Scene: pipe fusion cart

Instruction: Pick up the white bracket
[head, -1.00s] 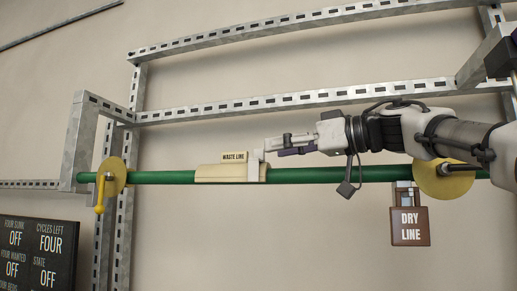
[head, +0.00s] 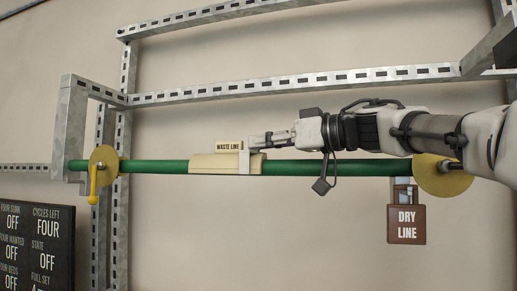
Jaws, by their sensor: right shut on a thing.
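The white bracket (head: 244,163) is a narrow upright strip against the cream block (head: 211,163) on the green pipe (head: 330,168). My right gripper (head: 254,141) reaches in from the right, just above the pipe. Its fingers are shut on the bracket's upper end, and they partly hide it. The bracket still stands upright at the pipe. My left gripper is not in view.
A "WASTE LINE" label (head: 228,146) stands on the block. Yellow discs (head: 103,160) sit near both pipe ends, the left one with a yellow handle. A "DRY LINE" padlock (head: 407,224) hangs at right. Slotted metal rails (head: 200,93) run behind; a display board (head: 38,245) is lower left.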

